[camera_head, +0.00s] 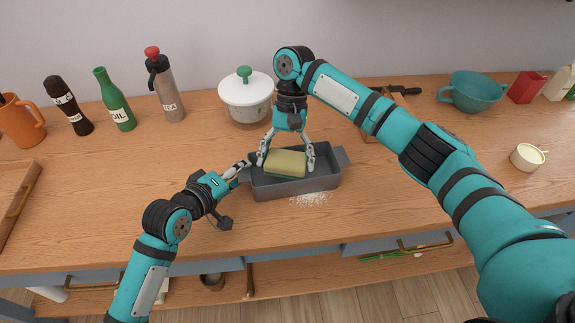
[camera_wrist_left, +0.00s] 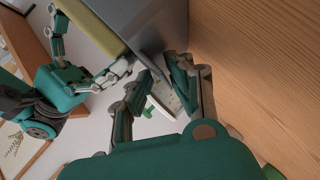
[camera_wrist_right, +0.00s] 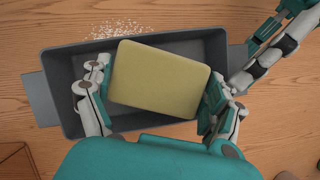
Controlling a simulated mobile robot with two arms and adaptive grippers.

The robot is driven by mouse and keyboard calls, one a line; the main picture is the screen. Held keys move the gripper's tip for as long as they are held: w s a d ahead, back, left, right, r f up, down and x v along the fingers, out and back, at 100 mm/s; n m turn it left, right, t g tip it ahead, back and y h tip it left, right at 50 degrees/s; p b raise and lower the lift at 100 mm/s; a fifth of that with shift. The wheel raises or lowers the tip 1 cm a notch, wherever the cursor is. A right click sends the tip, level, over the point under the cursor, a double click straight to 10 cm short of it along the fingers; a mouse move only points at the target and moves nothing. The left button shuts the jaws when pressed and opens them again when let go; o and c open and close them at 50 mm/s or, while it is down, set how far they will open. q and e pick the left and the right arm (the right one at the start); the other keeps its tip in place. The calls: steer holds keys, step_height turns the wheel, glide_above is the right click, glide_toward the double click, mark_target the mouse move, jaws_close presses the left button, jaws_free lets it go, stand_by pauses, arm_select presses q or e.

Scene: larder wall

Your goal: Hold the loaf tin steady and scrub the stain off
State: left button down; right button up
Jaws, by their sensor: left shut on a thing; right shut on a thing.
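The grey loaf tin (camera_head: 296,187) stands on the wooden counter, with a flat handle at each end. My left gripper (camera_head: 241,169) is shut on its left handle; in the left wrist view the fingers (camera_wrist_left: 166,66) meet the tin's edge (camera_wrist_left: 165,25). My right gripper (camera_head: 286,160) is shut on a yellow-green sponge (camera_head: 286,166), with one finger at each end. In the right wrist view the sponge (camera_wrist_right: 160,78) lies slightly tilted inside the tin (camera_wrist_right: 62,62), covering much of its floor. I see no stain; the floor under the sponge is hidden.
White crumbs (camera_head: 310,199) lie in front of the tin. A white-lidded pot (camera_head: 246,98) stands behind it. Bottles (camera_head: 114,98) and an orange jug (camera_head: 21,122) are at the back left; a teal bowl (camera_head: 472,91) and measuring cup (camera_head: 527,157) are right.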

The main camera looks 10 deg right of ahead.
arm_select(q)
steer(key=shift+s+a+f, duration=0.1)
steer(key=shift+f, duration=0.4)
arm_select(e)
steer(key=shift+r, duration=1.95)
arm_select(q)
steer(key=c, duration=1.3)
jaws_free()
steer(key=shift+c, duration=0.2)
steer(key=shift+o, duration=1.1)
steer(key=shift+w+r, duration=0.15)
steer(key=shift+w, duration=0.05)
arm_select(e)
steer(key=shift+w+f, duration=0.1)
arm_select(q)
steer(key=shift+r, duration=0.1)
steer(key=v, duration=1.2)
